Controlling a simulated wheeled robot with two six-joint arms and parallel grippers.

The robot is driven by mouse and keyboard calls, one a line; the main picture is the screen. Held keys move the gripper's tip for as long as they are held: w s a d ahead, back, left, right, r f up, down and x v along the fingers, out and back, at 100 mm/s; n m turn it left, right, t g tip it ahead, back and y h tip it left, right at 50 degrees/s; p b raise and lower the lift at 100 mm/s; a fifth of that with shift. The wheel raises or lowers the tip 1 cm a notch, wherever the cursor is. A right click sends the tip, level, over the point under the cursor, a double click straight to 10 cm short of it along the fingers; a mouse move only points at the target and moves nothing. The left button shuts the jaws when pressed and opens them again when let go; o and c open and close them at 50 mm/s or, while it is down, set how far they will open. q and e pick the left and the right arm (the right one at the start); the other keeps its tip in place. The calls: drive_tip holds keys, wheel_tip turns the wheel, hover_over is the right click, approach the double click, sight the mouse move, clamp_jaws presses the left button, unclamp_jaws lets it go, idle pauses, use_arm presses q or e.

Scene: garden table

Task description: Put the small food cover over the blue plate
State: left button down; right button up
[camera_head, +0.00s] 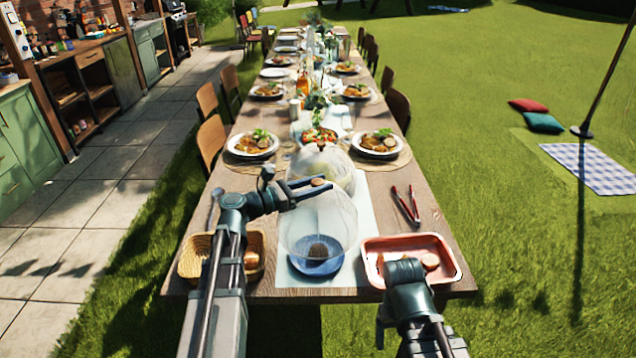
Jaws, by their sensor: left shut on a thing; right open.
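The small food cover (331,212) is a clear dome with a brown knob. My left gripper (322,186) is shut on it at the knob. The dome hangs upright in front of the blue plate (311,268), and the plate shows through and below it. I cannot tell how far the rim is above the plate. A dark brown round item (318,251) lies on the plate. My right gripper (381,334) is low at the front right beside the red tray, empty and open, mostly hidden by its own arm.
A second, larger clear dome (340,166) stands just behind. A wicker basket (189,262) is left and a red tray (452,262) right, with red tongs (405,204) behind it. Filled plates (253,155) line the table (437,221) farther back.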

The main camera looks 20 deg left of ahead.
sight(282, 233)
use_arm(q)
wheel_tip(282, 233, down, 12)
drive_tip(key=b, duration=1.1)
drive_tip(key=shift+r, duration=0.25)
drive_tip(key=shift+f+b, duration=0.5)
drive_tip(key=shift+b, duration=0.1)
idle(0.4)
drive_tip(key=shift+c, duration=1.8)
unclamp_jaws()
drive_tip(key=v, duration=1.3)
drive_tip(key=shift+s+a, duration=0.3)
